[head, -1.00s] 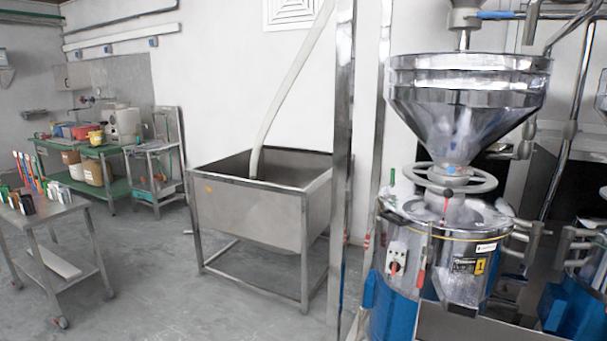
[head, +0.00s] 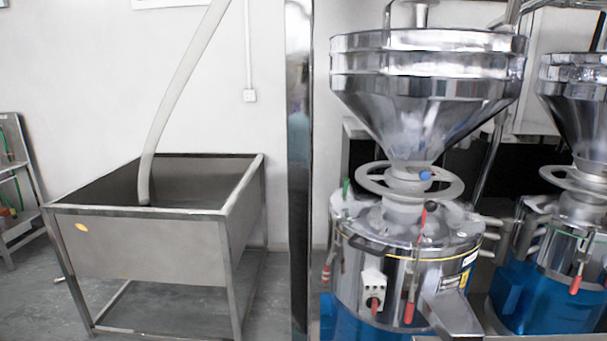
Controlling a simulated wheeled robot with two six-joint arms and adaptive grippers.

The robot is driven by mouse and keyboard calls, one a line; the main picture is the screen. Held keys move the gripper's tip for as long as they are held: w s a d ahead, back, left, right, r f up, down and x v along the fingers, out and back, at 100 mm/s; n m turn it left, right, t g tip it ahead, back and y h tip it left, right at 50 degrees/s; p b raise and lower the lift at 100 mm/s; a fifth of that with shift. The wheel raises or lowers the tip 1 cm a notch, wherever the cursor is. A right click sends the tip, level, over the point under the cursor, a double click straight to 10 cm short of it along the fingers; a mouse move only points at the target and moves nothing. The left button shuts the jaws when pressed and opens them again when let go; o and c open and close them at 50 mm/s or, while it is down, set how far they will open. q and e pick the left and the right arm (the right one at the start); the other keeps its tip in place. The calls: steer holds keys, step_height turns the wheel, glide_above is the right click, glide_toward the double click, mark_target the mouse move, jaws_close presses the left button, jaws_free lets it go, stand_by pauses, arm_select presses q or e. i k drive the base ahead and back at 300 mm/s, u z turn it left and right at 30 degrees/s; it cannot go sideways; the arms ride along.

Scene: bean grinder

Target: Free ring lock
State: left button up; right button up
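The bean grinder (head: 405,235) stands right of centre in the head view, with a steel hopper (head: 425,100) on top and a blue base (head: 350,322). A grey ring-shaped handwheel (head: 410,181) sits around the neck under the hopper. A lever with a dark knob and red end (head: 428,210) stands in front of the wheel. Red-handled clamps (head: 410,308) hang on the drum's side. I cannot tell which part is the ring lock. Neither of my grippers is in view.
A second grinder (head: 572,200) stands at the right edge. A steel post (head: 299,170) rises left of the first grinder. A steel tub (head: 140,245) with a pale hose (head: 180,90) stands at left. Bare floor (head: 45,318) shows around the tub's legs.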

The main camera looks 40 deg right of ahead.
mark_target(344, 196)
steer(key=i, duration=2.8)
steer(key=z, duration=4.2)
steer(key=i, duration=0.45)
steer(key=u, duration=2.1)
